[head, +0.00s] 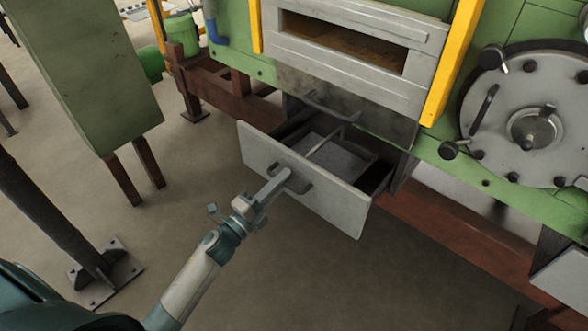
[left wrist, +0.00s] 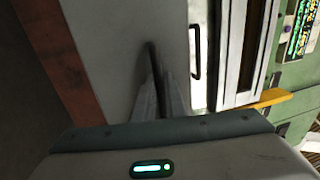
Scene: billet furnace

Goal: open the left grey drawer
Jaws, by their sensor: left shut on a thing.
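The left grey drawer (head: 335,205) stands pulled out from under the green furnace in the head view, and its inside shows. My left gripper (head: 284,178) is shut on the dark bar handle (head: 300,186) on the drawer's front. In the left wrist view the two fingers of my left gripper (left wrist: 163,95) close around the handle (left wrist: 152,65), against the grey drawer front (left wrist: 110,50). The fingertips partly hide the handle. My right gripper is not in view.
A grey panel with a handle (head: 330,108) sits above the open drawer. A round hatch (head: 530,125) is on the right. A green cabinet (head: 85,70) on brown legs and a dark post (head: 50,220) stand left. Floor in front of the drawer is clear.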

